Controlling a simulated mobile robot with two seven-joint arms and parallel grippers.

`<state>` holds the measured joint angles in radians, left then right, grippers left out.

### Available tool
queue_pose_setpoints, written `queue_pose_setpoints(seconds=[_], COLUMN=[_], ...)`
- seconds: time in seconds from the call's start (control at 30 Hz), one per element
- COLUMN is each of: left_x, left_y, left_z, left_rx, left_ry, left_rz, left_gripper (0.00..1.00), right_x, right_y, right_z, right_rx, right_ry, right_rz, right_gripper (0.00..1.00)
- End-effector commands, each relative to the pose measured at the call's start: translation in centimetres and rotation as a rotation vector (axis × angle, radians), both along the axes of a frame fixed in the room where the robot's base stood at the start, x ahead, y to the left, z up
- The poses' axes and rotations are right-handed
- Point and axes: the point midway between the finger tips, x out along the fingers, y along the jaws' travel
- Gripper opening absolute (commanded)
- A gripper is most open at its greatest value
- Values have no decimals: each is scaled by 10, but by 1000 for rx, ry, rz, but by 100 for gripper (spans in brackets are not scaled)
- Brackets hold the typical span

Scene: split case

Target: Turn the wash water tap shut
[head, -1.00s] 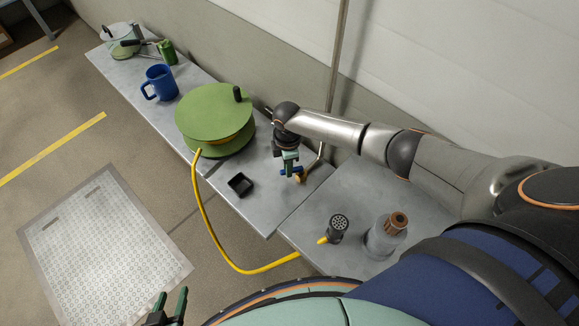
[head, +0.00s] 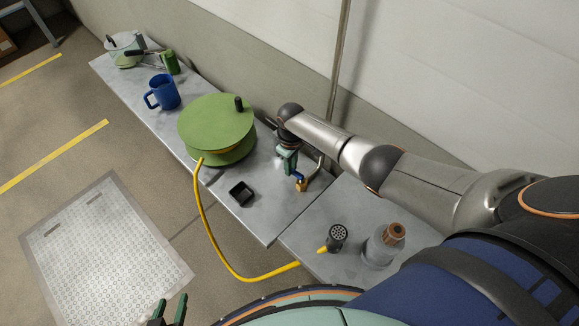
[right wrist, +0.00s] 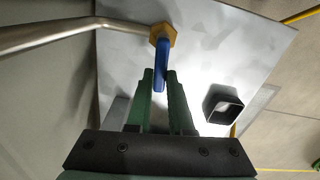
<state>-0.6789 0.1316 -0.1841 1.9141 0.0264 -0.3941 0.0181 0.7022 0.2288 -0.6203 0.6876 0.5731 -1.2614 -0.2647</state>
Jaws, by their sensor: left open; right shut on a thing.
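The tap is a bent metal pipe with a brass end (head: 303,185) and a blue lever (head: 296,175), above the back edge of the bench. In the right wrist view the blue lever (right wrist: 161,68) reaches from the brass nut (right wrist: 163,35) in between my fingertips. My right gripper (head: 290,170), with green fingers, is shut on the lever; its fingertips also show in the right wrist view (right wrist: 161,80). My left gripper (head: 171,303) is open and empty at the bottom of the head view, over the floor.
A green hose reel (head: 217,125) stands left of the tap, its yellow hose (head: 203,215) running to a black spray head (head: 337,236). A grey bottle (head: 380,250) stands beside that. A small black open box (head: 241,193) and a blue mug (head: 163,92) are on the bench.

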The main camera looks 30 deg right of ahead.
Motion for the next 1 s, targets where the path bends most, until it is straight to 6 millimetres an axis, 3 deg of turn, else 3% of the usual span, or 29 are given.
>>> queue_pose_setpoints(seconds=[0.3,0.83,0.87,1.0], left_x=[0,0,0,0], left_y=[0,0,0,0], left_z=[2,2,2,2], left_rx=[0,0,0,0], left_ry=[0,0,0,0], left_rz=[0,0,0,0], left_gripper=[50,50,50,50], right_x=[1,2,2,2], right_y=[-4,-6,-6,-6], right_z=[-1,0,0,0], right_rx=[0,0,0,-1], right_ry=[4,2,2,1], right_rz=[-119,-142,-142,-141], right_gripper=[0,0,21,37])
